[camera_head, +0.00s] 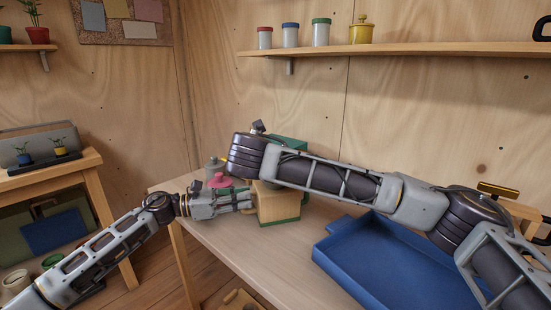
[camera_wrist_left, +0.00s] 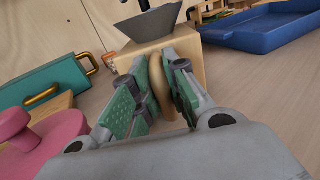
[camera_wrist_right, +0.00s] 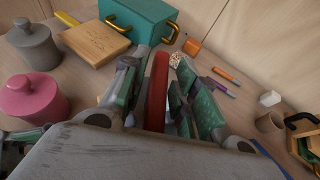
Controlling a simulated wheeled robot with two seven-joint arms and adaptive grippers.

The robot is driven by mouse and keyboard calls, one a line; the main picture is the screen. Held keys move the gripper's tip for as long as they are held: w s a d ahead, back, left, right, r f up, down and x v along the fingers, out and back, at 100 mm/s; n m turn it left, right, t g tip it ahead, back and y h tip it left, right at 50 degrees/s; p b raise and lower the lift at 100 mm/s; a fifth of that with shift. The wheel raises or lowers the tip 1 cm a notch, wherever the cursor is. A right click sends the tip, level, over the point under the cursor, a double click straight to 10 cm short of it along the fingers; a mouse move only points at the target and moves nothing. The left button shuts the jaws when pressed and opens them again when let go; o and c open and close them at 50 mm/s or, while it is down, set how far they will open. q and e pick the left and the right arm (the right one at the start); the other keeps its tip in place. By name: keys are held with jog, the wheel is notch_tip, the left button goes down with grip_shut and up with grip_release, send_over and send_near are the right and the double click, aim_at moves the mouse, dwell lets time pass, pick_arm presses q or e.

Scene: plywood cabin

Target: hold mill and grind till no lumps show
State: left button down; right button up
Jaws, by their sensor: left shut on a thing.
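The mill is a wooden box (camera_head: 280,206) with a green base, standing on the table. The left wrist view shows its body (camera_wrist_left: 192,55) and a grey funnel-shaped hopper (camera_wrist_left: 155,22) on top. My left gripper (camera_head: 250,201) is shut on a pale wooden rounded part (camera_wrist_left: 155,80) at the mill's side. My right gripper (camera_wrist_right: 160,75) is over the mill, hidden behind its own arm in the head view. A red bar (camera_wrist_right: 157,88) lies between its fingers; whether they grip it is unclear. The hopper's inside cannot be seen.
A pink lidded pot (camera_wrist_right: 32,97) and a grey one (camera_wrist_right: 32,42) stand left of the mill. A teal box (camera_wrist_right: 138,20) and a wooden board (camera_wrist_right: 95,42) are behind. A blue tray (camera_head: 340,263) fills the table's right. The table front (camera_head: 245,265) is clear.

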jog(key=shift+o, duration=0.3)
jog(key=shift+s, duration=0.1)
jog(key=v, duration=1.1)
jog(key=shift+s+a+r, duration=0.15)
jog(key=shift+s+r, duration=0.05)
jog(key=shift+s, duration=0.15)
jog(key=shift+r, duration=0.1)
dwell(0.7)
